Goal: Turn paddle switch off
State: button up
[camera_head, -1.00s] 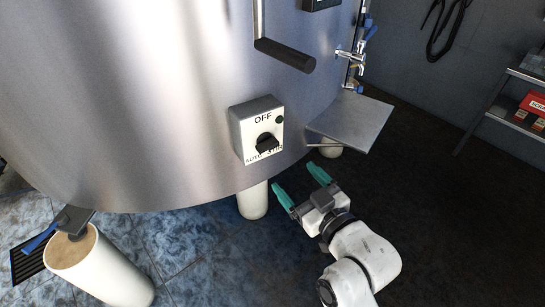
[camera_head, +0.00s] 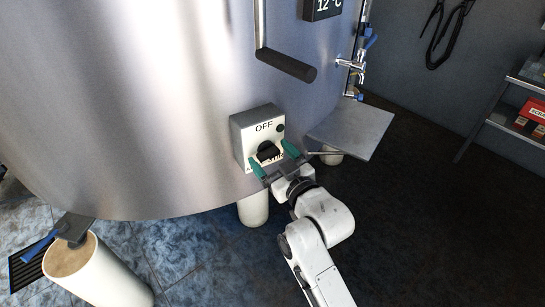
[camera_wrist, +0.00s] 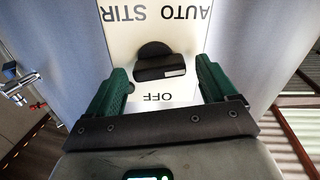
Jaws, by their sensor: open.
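The paddle switch is a black knob (camera_head: 267,151) on a grey box with a white label plate (camera_head: 262,127), fixed to the front of the steel tank. "OFF" is printed above the knob; the lower label is partly hidden by my gripper. In the wrist view the plate appears upside down, with "AUTO" and "STIR" at the top, "OFF" at the bottom and the black paddle (camera_wrist: 163,66) between. My gripper (camera_head: 271,156) is open in front of the switch. Its green fingers (camera_wrist: 160,82) stand on either side of the paddle, apart from it.
A black-gripped handle (camera_head: 286,65) sticks out of the tank above the switch. A flat metal shelf (camera_head: 352,124) juts out to the right, below a tap (camera_head: 352,66). A white tank leg (camera_head: 253,207) stands below. The dark floor at right is open.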

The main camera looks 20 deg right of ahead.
jog(key=c, duration=1.1)
jog(key=shift+o, duration=0.2)
